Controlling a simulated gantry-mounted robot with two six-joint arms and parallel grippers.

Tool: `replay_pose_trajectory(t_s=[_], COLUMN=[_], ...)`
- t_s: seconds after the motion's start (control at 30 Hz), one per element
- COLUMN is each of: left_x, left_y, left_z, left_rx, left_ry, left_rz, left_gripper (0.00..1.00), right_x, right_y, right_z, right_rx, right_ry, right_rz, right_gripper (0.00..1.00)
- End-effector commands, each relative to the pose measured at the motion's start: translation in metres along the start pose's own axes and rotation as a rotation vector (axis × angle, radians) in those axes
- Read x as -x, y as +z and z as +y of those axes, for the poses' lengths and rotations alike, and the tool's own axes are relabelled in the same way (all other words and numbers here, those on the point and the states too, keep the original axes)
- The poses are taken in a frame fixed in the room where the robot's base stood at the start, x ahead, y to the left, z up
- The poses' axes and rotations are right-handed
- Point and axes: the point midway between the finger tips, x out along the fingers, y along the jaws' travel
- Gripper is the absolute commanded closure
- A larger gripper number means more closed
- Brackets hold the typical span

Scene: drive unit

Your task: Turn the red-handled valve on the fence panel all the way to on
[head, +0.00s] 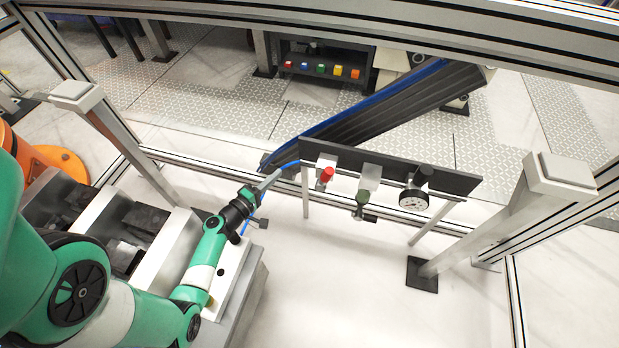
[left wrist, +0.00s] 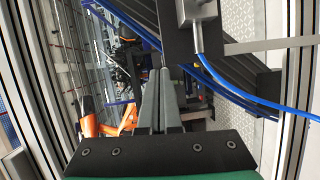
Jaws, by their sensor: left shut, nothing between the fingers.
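The red-handled valve (head: 326,174) sits on the left part of the dark fence panel (head: 450,181) in the head view. Its red handle faces my side; its exact angle is too small to tell. My left gripper (head: 277,174) is to the left of the valve, apart from it, with its fingers shut and empty. In the left wrist view the closed fingers (left wrist: 165,75) point toward the dark panel (left wrist: 174,30). A grey block (left wrist: 198,10) with a blue hose is at the top there; no red handle shows. My right gripper is not in view.
A dark-knobbed fitting (head: 361,200) and a round gauge (head: 413,200) are to the right of the valve. A blue hose (head: 285,165) runs close to my left gripper. Fence posts (head: 500,222) stand at the right. The floor below the panel is clear.

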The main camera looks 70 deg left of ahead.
Motion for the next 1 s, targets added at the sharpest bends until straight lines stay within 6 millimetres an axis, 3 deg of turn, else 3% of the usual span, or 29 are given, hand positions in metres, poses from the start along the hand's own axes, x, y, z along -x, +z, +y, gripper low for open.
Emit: replay_pose_trajectory(t_s=[0.03, 0.13, 0.37, 0.57, 0.9, 1.0], left_x=[0.018, 0.036, 0.037, 0.010, -0.063, -0.072], left_y=[0.014, 0.034, 0.041, 0.046, 0.057, 0.073], left_z=[-0.006, -0.011, -0.013, -0.014, -0.016, -0.020], left_rx=[-0.068, -0.158, -0.183, -0.183, -0.180, -0.180], left_ry=[-0.010, -0.014, -0.013, -0.010, -0.010, -0.012], left_rz=[-0.051, -0.128, -0.155, -0.159, -0.157, -0.159], left_gripper=[1.00, 1.00, 1.00, 1.00, 1.00, 1.00], right_x=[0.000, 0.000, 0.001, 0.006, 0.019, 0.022], right_y=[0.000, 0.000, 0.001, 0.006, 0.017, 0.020], right_z=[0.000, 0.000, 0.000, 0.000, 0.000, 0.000], right_rx=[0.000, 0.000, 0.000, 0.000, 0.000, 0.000], right_ry=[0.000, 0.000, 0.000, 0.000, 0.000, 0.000], right_rz=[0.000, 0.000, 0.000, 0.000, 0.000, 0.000], right_gripper=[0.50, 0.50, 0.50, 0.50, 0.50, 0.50])
